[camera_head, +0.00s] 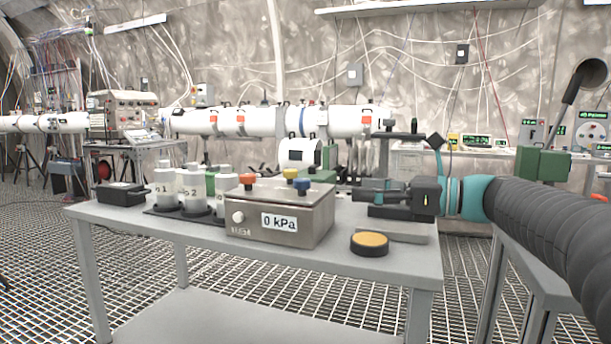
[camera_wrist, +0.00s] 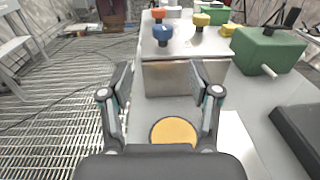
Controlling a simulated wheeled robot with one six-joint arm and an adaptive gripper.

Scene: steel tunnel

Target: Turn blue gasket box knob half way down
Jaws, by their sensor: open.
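The steel gasket box (camera_head: 282,234) stands on the grey table, with a "0 kPa" display and a white round knob on its front. Its blue knob (camera_head: 302,184) is on top, at the right, beside a yellow and an orange-red knob. The wrist view shows the box (camera_wrist: 186,78) ahead and the blue knob (camera_wrist: 163,34) on its near top edge. My gripper (camera_head: 360,198) is to the right of the box, pointing left toward it. In the wrist view my gripper (camera_wrist: 161,78) has its fingers wide apart with nothing between them. It is apart from the blue knob.
A yellow-topped black disc (camera_head: 370,242) lies on the table (camera_head: 130,221) in front of my gripper. White-grey cylinders (camera_head: 194,190) stand left of the box. A green box with a lever (camera_wrist: 265,48) is at right in the wrist view. The table's front edge is close.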

